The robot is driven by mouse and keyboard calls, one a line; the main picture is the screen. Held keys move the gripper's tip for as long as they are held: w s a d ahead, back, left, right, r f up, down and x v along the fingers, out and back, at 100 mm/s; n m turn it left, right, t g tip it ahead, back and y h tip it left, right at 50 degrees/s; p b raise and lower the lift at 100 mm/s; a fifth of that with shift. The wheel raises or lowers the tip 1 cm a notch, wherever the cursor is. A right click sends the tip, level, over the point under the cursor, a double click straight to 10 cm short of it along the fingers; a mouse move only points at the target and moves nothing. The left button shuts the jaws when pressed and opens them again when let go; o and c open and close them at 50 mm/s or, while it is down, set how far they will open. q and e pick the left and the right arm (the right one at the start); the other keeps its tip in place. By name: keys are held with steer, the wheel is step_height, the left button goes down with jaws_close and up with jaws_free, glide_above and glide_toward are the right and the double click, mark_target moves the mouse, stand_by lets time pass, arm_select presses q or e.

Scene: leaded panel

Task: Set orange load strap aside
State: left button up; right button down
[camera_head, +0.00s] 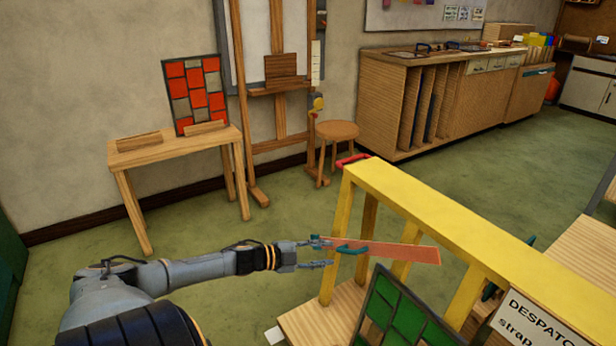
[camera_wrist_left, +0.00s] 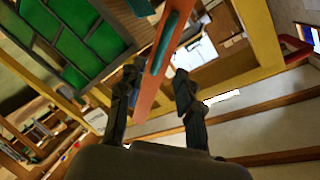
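The orange load strap (camera_head: 395,252) is a flat, stiff-looking orange strip with a teal handle (camera_head: 352,250) near its left end. It stretches across the front of the yellow rail frame. My left gripper (camera_head: 326,254) is at the strap's left end, fingers apart. In the left wrist view the strap (camera_wrist_left: 153,85) runs between the two fingers of my left gripper (camera_wrist_left: 157,88), closer to the left finger, with a gap to the right finger. The green leaded panel (camera_head: 395,310) stands tilted below the strap and shows in the left wrist view (camera_wrist_left: 75,45). My right gripper is not in view.
The yellow rail frame (camera_head: 440,210) stands right of my left gripper, with a red handle (camera_head: 352,160) at its far end. A "DESPATCH" sign (camera_head: 540,322) is at lower right. A wooden table (camera_head: 180,148) with a red panel (camera_head: 195,95) and a stool (camera_head: 337,131) stand behind. Green floor between is clear.

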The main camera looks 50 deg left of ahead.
arm_select(q)
steer(key=shift+v, duration=2.2)
